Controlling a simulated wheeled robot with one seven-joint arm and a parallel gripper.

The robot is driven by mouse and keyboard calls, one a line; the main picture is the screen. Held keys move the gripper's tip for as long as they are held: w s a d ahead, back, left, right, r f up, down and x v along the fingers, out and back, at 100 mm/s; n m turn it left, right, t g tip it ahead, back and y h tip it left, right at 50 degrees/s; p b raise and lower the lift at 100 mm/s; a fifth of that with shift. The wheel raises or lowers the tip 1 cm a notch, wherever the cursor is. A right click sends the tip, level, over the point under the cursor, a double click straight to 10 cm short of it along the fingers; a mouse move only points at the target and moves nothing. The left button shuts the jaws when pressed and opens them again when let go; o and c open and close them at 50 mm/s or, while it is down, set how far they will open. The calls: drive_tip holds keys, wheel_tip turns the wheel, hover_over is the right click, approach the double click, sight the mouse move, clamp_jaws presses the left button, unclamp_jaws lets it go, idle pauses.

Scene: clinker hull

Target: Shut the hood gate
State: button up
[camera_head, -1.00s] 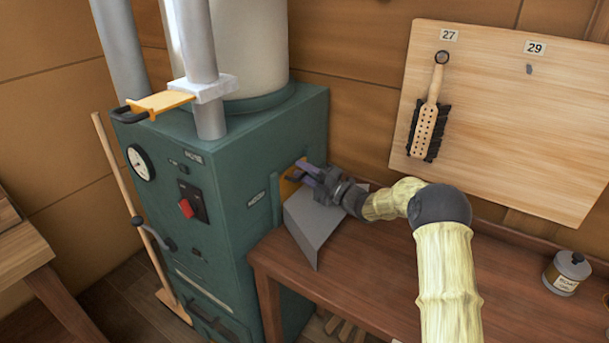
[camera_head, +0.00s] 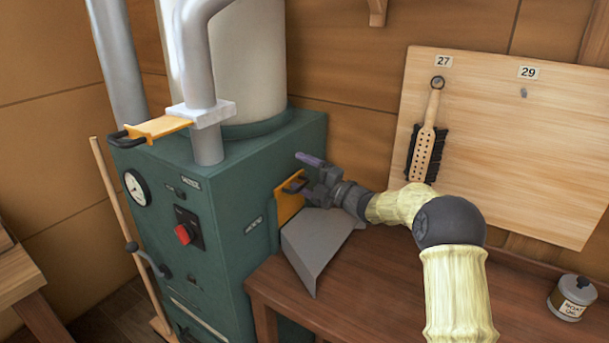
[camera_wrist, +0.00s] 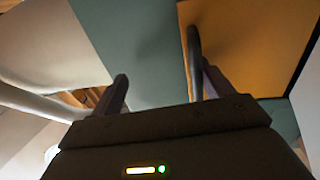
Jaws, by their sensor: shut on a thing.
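The hood gate (camera_head: 286,209) is a yellow-orange plate on the right side of the green stove, just above a grey sloped hood (camera_head: 318,245). It has a dark bar handle (camera_head: 293,183). My gripper (camera_head: 304,173) is at this handle, one purple-grey finger above it. In the wrist view the gate (camera_wrist: 245,45) fills the upper right.
A second yellow gate plate (camera_head: 160,127) sits on the pipe above the green stove (camera_head: 230,185). A brown bench (camera_head: 385,285) stands below my arm, with a small tin (camera_head: 571,298) at right. A brush (camera_head: 427,140) hangs on the wall board.

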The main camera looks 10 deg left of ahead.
drive_tip(key=shift+d+r+b, duration=0.3)
drive_tip(key=shift+r+b, duration=0.05)
drive_tip(key=shift+b, duration=0.1)
drive_tip(key=shift+c, duration=0.5)
drive_tip(key=shift+b+v, duration=0.85)
drive_tip(key=shift+v, duration=0.85)
drive_tip(key=shift+d+r, duration=0.1)
drive_tip(key=shift+d, duration=0.3)
drive_tip(key=c, duration=0.7)
drive_tip(key=shift+o, duration=0.2)
drive_tip(key=f+b+v, duration=0.1)
drive_tip(key=b+v, duration=0.7)
drive_tip(key=v, duration=0.7)
drive_tip(key=shift+s, duration=0.3)
drive_tip(key=shift+f+b, duration=0.1)
drive_tip(key=shift+b, duration=0.25)
drive_tip(key=shift+r, duration=0.2)
